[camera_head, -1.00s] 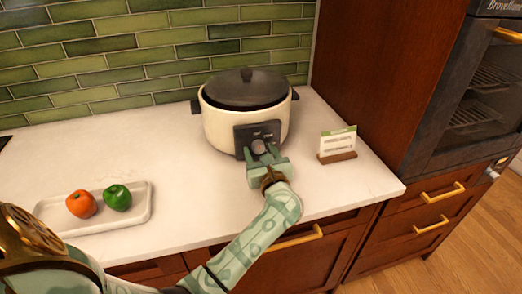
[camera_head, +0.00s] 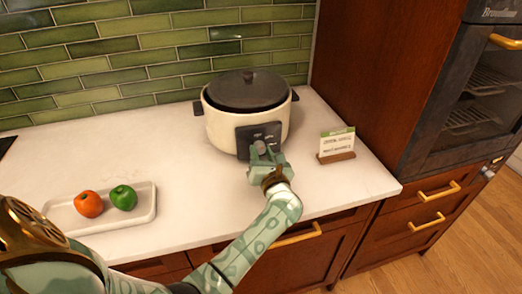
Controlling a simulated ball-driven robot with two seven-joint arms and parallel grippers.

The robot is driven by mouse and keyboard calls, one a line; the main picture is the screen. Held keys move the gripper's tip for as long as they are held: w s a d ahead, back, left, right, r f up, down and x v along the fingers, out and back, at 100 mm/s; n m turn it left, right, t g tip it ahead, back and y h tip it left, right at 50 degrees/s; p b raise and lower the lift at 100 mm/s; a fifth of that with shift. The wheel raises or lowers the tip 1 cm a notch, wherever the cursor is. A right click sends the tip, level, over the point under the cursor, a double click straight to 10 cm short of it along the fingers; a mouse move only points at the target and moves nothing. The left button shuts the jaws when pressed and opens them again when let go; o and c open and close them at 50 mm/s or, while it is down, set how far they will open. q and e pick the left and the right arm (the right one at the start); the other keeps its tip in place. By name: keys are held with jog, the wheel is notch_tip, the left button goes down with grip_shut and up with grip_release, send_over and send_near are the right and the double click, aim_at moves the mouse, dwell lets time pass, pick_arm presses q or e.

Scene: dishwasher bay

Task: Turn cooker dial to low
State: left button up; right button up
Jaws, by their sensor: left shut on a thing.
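A cream slow cooker (camera_head: 219,127) with a dark lid (camera_head: 247,90) and black side handles stands on the white counter against the tiled wall. Its dark control panel (camera_head: 244,143) faces me and carries a round grey dial (camera_head: 260,147). My left gripper (camera_head: 264,157) is at the front of the panel, its fingers shut on the dial. The fingers cover part of the dial, and the panel's markings are too small to read. My right gripper is not in view.
A card in a wooden stand (camera_head: 337,157) is right of the cooker. A white tray (camera_head: 143,214) with a red-orange fruit (camera_head: 89,204) and a green one (camera_head: 123,197) is at left. A tall wooden cabinet with an oven (camera_head: 465,110) stands at right.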

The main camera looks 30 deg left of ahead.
pick_arm(q)
jog(key=m+p, duration=0.2)
jog(key=m, duration=0.2)
jog(key=shift+r+p, duration=0.1)
jog(key=shift+p, duration=0.25)
jog(key=shift+m+p, duration=0.5)
jog(key=shift+m, duration=0.8)
jog(key=o, duration=1)
jog(key=shift+c, duration=0.2)
